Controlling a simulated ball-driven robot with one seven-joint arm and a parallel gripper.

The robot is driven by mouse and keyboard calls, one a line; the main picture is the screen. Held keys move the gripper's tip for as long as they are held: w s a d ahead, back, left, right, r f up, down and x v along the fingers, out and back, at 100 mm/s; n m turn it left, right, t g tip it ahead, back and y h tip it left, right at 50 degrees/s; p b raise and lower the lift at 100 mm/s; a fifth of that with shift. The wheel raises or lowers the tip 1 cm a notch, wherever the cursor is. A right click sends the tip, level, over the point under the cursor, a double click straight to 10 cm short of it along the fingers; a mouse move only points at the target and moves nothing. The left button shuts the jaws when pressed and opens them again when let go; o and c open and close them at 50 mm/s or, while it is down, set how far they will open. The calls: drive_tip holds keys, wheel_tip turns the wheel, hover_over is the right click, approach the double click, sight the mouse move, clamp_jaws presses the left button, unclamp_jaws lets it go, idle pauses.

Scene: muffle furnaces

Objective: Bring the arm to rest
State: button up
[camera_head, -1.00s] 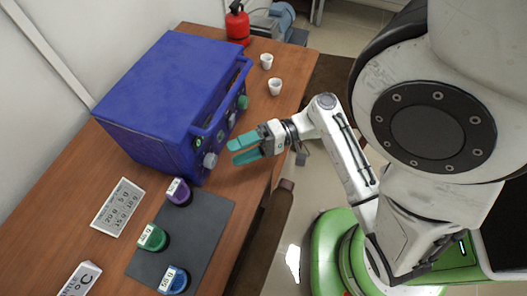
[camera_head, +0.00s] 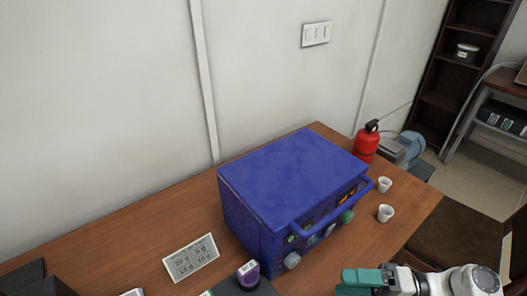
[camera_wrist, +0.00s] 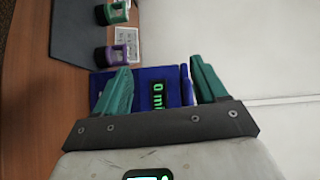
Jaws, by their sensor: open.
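My gripper (camera_head: 362,281) shows at the bottom edge of the head view, with teal fingers. It is in front of the blue muffle furnace (camera_head: 295,175) and apart from it. In the wrist view my gripper (camera_wrist: 160,86) has its two teal fingers spread wide, with nothing between them. The furnace's blue front (camera_wrist: 143,75) and a green lit display (camera_wrist: 158,95) show beyond the fingers. Most of my arm is out of the head view.
A printed card (camera_head: 191,258) and a purple-based labelled piece (camera_head: 249,274) are in front left. The wrist view shows a green piece (camera_wrist: 113,13) and a dark mat (camera_wrist: 75,30).

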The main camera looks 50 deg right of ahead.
drive_tip(key=w+a+f+n+g+h, duration=0.1)
drive_tip(key=w+f+n+g, duration=0.1)
drive_tip(key=w+f+g, duration=0.1)
drive_tip(key=w+a+f+n+g, duration=0.2)
drive_tip(key=w+f+g, duration=0.1)
drive_tip(key=w+f, duration=0.1)
drive_tip(key=w+a+f+n+g+h, duration=0.1)
drive_tip(key=w+a+f+n+g, duration=0.1)
drive_tip(key=w+f+g, duration=0.1)
drive_tip(key=shift+w+a+f+n+h, duration=0.15)
drive_tip(key=shift+w+n+h, duration=0.15)
drive_tip(key=shift+n, duration=0.1)
drive_tip(key=w+a+r+n+g+h, duration=0.1)
drive_tip(key=w+a+r+n+h, duration=0.25)
drive_tip(key=w+n+h, duration=0.2)
drive_tip(key=s+f+g, duration=0.1)
drive_tip(key=s, duration=0.2)
drive_tip(key=s+d+f+m+g, duration=0.1)
drive_tip(key=s+f, duration=0.1)
drive_tip(key=s, duration=0.1)
drive_tip(key=s+d+f+g, duration=0.1)
drive_tip(key=s+f+g, duration=0.1)
drive_tip(key=s, duration=0.1)
drive_tip(key=shift+s+d+f+h, duration=0.15)
drive_tip(key=shift+s+f+h, duration=0.1)
drive_tip(key=shift+s, duration=0.3)
idle(0.6)
